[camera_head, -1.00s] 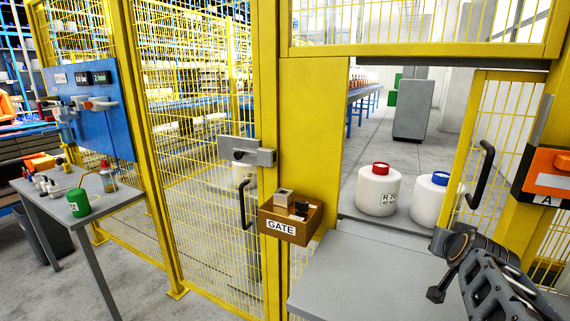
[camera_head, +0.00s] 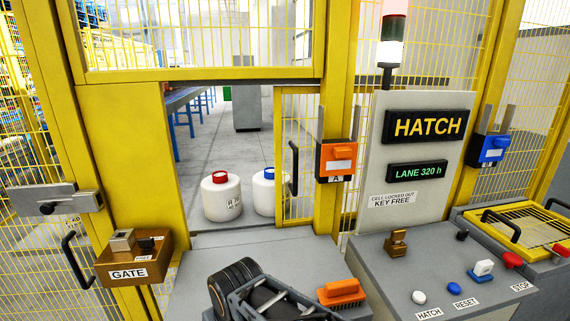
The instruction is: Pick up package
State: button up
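Two white, rounded packages stand side by side on the floor behind the hatch opening. The left one has a red top (camera_head: 221,197) and a label on its front that I cannot fully read. The right one has a blue top (camera_head: 263,194), and its right side is partly hidden by the hatch door frame. Dark links of my arm show at the bottom middle, over the grey shelf and well short of both packages. I cannot make out the fingers of my gripper.
A yellow mesh fence surrounds the opening, with the hatch door (camera_head: 297,155) swung to its right. A GATE box (camera_head: 134,262) stands left. The control console (camera_head: 440,270) and HATCH panel (camera_head: 428,125) stand right.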

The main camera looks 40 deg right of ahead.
aim_at(222, 192)
jog(key=z, duration=1.7)
jog(key=k, duration=0.45)
jog(key=u, duration=1.2)
jog(key=i, duration=0.6)
jog(key=z, duration=0.5)
